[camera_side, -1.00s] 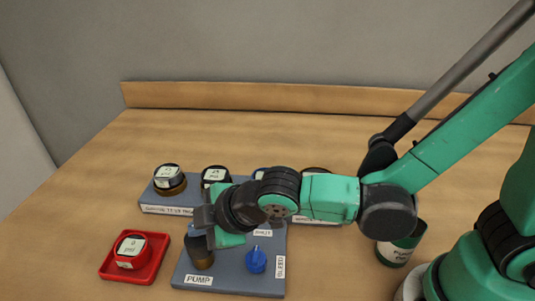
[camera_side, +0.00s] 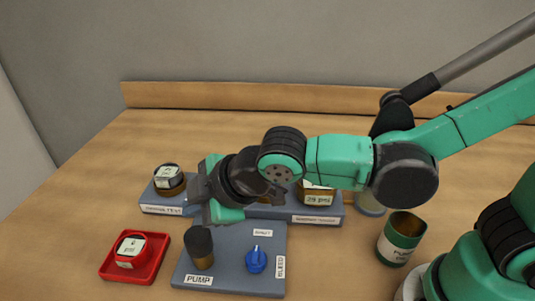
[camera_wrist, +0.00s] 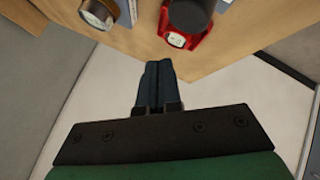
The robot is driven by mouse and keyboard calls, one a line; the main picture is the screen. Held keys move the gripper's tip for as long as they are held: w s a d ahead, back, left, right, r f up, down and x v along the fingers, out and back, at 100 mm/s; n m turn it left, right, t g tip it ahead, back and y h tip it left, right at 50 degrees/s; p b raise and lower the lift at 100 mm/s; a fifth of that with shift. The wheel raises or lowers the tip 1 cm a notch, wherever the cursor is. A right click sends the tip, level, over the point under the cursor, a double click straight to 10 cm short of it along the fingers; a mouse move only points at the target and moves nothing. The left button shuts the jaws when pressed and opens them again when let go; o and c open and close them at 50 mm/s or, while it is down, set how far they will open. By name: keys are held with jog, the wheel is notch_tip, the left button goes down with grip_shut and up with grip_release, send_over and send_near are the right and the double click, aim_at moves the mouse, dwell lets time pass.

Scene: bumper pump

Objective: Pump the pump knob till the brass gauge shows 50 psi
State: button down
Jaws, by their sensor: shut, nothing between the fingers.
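The pump knob (camera_side: 199,246) is a black cap on a brass-coloured stem, upright on the grey-blue panel marked PUMP (camera_side: 245,285). It also shows as a dark round top in the wrist view (camera_wrist: 190,12). My gripper (camera_side: 215,213) is shut and empty, above the knob and apart from it. The gripper's fingers (camera_wrist: 158,80) lie together in the wrist view. A brass-coloured gauge (camera_side: 318,193) on the rear bar seems to read 29 psi; my arm partly covers it. A second gauge (camera_side: 169,180) with a brownish base stands at the bar's left end, its reading too small.
A blue bleed knob (camera_side: 256,260) stands right of the pump knob. A green and dark cup (camera_side: 401,238) stands to the right. The table's far left is clear.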

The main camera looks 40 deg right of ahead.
jog(key=shift+r, duration=1.1)
jog(key=shift+d, duration=0.25)
jog(key=s+d+m+h, duration=0.1)
jog(key=d+m, duration=0.3)
jog(key=d, duration=0.2)
jog(key=s+d+f+m+h, duration=0.1)
jog(key=s+d+m, duration=0.1)
jog(key=d+m, duration=0.3)
jog(key=s+d+m+g+h, duration=0.1)
jog(key=d+m+h, duration=0.1)
jog(key=d+m, duration=0.3)
jog(key=shift+s+d+f, duration=0.1)
jog(key=shift+s+d, duration=0.1)
jog(key=shift+d, duration=0.9)
jog(key=shift+s+d+f, duration=0.1)
jog(key=shift+s+d, duration=0.1)
jog(key=shift+d, duration=0.85)
jog(key=shift+a+r, duration=0.1)
